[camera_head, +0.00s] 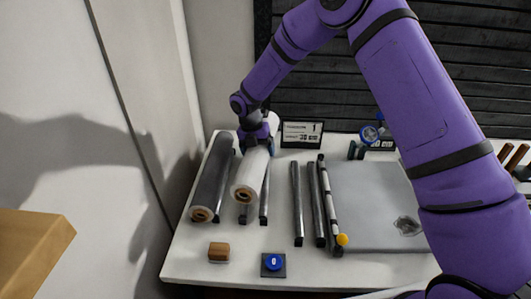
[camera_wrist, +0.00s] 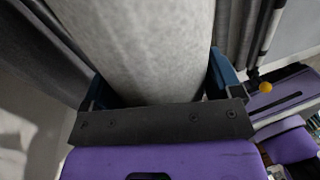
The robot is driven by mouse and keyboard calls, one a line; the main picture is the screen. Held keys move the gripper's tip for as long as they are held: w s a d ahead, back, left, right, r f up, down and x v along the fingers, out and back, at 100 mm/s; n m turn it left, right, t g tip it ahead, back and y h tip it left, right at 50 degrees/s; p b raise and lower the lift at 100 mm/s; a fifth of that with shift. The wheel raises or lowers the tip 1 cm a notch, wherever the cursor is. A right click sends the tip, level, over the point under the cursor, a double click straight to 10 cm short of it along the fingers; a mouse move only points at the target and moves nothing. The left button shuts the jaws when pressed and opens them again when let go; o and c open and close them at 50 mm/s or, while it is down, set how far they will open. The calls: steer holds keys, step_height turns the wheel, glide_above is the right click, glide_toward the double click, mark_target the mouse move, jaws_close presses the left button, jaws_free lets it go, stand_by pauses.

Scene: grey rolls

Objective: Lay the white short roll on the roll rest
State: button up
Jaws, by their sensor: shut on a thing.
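The white short roll (camera_head: 250,176), with a brown core at its near end, lies lengthwise at the left of the table. My gripper (camera_head: 258,146) is shut on it near its far end. In the wrist view the roll (camera_wrist: 140,45) passes between the blue fingers of my gripper (camera_wrist: 158,82). Dark metal rails (camera_head: 264,205) show under and beside the roll; I cannot tell whether it touches them. Another pair of parallel metal rails (camera_head: 297,205), bare, stands to the right. I cannot tell for certain which pair is the roll rest.
A dark grey roll (camera_head: 212,175) lies close on the left. A black-and-white rod (camera_head: 328,195) with a yellow ball end lies right of the bare rails, beside a grey mat (camera_head: 370,215). A wooden block (camera_head: 219,251) and blue button (camera_head: 273,262) are in front.

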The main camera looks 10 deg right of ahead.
steer(key=shift+w+a+n, duration=0.15)
steer(key=shift+a+n, duration=0.2)
steer(key=shift+n, duration=0.35)
steer(key=shift+f, duration=4.65)
steer(key=o, duration=1)
steer(key=r, duration=0.3)
steer(key=a+r, duration=0.1)
steer(key=r, duration=0.3)
steer(key=a+r, duration=0.1)
steer(key=r, duration=0.2)
steer(key=shift+w+r, duration=0.25)
steer(key=shift+r, duration=0.05)
